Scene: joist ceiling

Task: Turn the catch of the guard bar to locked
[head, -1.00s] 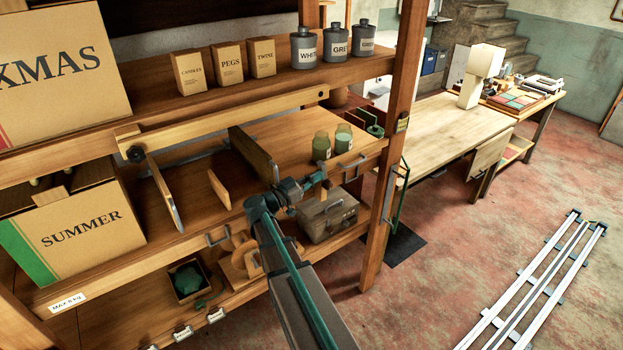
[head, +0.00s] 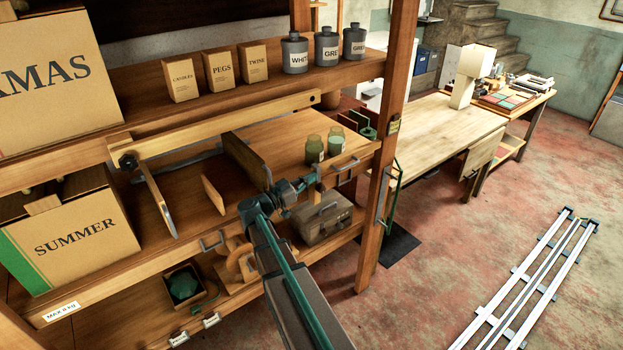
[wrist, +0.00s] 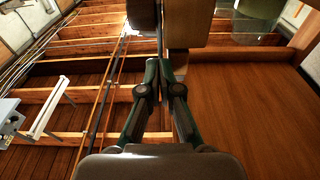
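The guard bar (head: 230,125) is a pale wooden bar across the shelf opening. It has a dark round knob (head: 128,160) at its left end and a dark spot near its right end. I cannot make out its catch for certain. My gripper (head: 313,183) is in front of the middle shelf's edge, below the two jars and away from the bar. In the wrist view, my gripper's fingers (wrist: 162,65) run close together at the tips. A tan block (wrist: 190,30) and a dark grey rounded piece (wrist: 142,15) show just beyond them; contact is unclear.
Two greenish jars (head: 315,149) stand on the middle shelf above my gripper. A metal toolbox (head: 325,222) lies below. Upright dividers (head: 213,194) stand on the shelf to the left. A wooden post (head: 385,150) rises close on the right. Open floor (head: 450,260) lies beyond it.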

